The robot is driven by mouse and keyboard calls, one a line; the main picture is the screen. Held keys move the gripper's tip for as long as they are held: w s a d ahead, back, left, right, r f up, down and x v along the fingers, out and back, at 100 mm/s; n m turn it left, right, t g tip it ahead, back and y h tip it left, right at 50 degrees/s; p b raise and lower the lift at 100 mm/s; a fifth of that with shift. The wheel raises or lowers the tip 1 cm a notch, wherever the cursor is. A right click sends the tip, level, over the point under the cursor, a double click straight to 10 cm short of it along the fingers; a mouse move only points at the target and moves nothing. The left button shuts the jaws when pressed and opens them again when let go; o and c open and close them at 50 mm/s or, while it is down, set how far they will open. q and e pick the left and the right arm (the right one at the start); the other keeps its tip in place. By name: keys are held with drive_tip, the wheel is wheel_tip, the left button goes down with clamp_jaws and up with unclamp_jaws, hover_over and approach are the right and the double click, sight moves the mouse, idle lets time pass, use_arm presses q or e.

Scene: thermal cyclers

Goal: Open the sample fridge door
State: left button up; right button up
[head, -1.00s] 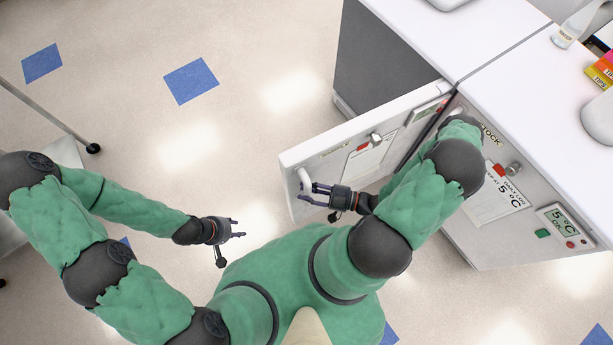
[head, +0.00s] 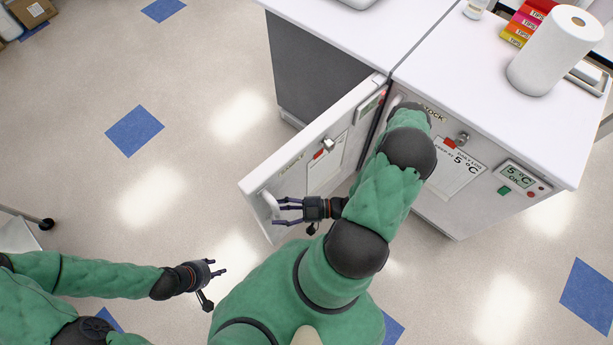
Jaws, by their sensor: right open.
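The sample fridge door (head: 325,150) is the left white door, with a small label too blurred to read fully, a metal lock and a red tag. It stands swung well out from the cabinet front. Its white handle (head: 269,204) is near the free edge. My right gripper (head: 280,211) is open, its dark fingers right beside the handle; whether they touch it I cannot tell. My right arm reaches across the door's inner end and hides part of the opening. My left gripper (head: 222,269) is open and empty over the floor, left of the door.
The stock fridge door (head: 450,185) is shut, to the right. The white counter (head: 450,70) above carries a paper towel roll (head: 557,50) and coloured tip boxes (head: 525,20). A cart leg with a caster (head: 46,223) stands at far left. Floor left of the door is clear.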

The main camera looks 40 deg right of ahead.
drive_tip(key=v, duration=1.1)
idle(0.3)
